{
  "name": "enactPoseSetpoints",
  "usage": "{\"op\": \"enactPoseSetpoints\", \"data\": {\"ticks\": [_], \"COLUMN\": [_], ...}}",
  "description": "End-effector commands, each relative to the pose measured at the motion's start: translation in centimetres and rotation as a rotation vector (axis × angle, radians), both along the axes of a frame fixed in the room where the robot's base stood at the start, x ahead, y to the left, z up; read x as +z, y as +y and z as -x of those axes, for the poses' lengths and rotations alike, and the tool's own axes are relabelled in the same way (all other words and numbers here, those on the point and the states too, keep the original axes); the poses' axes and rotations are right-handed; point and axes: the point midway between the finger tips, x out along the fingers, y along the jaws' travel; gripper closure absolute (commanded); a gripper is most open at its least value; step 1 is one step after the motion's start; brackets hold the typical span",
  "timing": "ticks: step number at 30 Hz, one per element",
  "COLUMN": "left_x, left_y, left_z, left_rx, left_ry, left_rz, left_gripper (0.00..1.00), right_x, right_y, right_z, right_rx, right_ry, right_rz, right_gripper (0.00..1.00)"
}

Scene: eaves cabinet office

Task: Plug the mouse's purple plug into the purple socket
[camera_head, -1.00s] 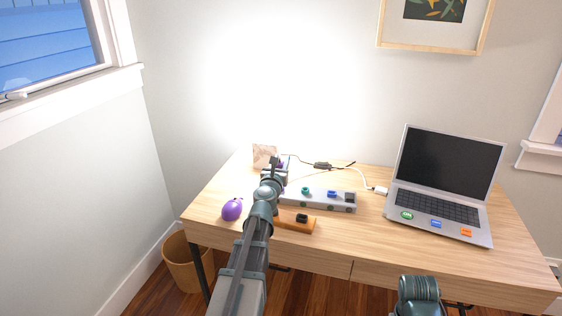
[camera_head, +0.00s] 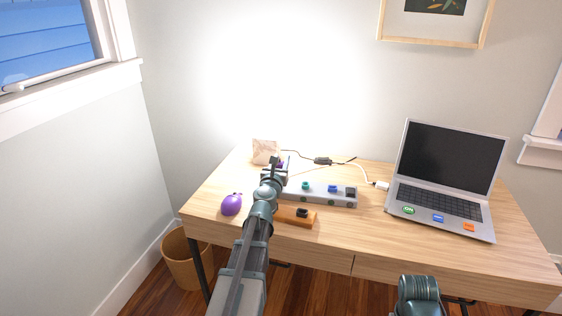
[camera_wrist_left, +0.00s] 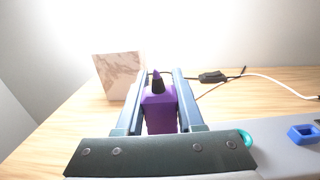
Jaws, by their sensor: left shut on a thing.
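My left gripper (camera_head: 278,166) reaches over the left end of a grey socket strip (camera_head: 345,201). In the left wrist view, its two fingers (camera_wrist_left: 160,99) are shut on the purple plug (camera_wrist_left: 159,112), which has a dark tapering tip. The purple mouse (camera_head: 231,205) lies on the desk, left of my left arm. On the strip, teal (camera_head: 305,186), blue (camera_head: 332,189) and dark (camera_head: 350,192) parts show. I cannot make out a purple socket; my gripper and arm cover the strip's left end. My right gripper is not visible.
An open laptop (camera_head: 448,165) stands at the right of the desk. A beige block (camera_head: 265,150) stands behind my gripper. A black cable piece (camera_head: 322,160) and a white cable lie behind the strip. An orange-brown block (camera_head: 297,217) with a dark part lies in front.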

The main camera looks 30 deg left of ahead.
Motion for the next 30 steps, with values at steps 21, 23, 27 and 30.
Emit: {"op": "enactPoseSetpoints", "data": {"ticks": [21, 23, 27, 30], "left_x": [-0.04, -0.1, -0.39, -0.65], "left_y": [-0.01, -0.01, -0.01, 0.0], "left_z": [0.0, 0.0, 0.01, 0.01], "left_rx": [0.0, 0.0, 0.0, 0.0], "left_ry": [0.0, 0.0, 0.0, 0.0], "left_rz": [0.0, 0.0, 0.0, 0.0], "left_gripper": [1.0, 1.0, 1.0, 1.0], "right_x": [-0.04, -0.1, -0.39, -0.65], "right_y": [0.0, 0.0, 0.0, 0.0], "right_z": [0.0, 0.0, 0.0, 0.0], "right_rx": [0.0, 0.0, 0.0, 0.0], "right_ry": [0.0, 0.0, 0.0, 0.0], "right_rz": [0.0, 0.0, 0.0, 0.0], "right_gripper": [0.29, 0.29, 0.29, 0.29]}}
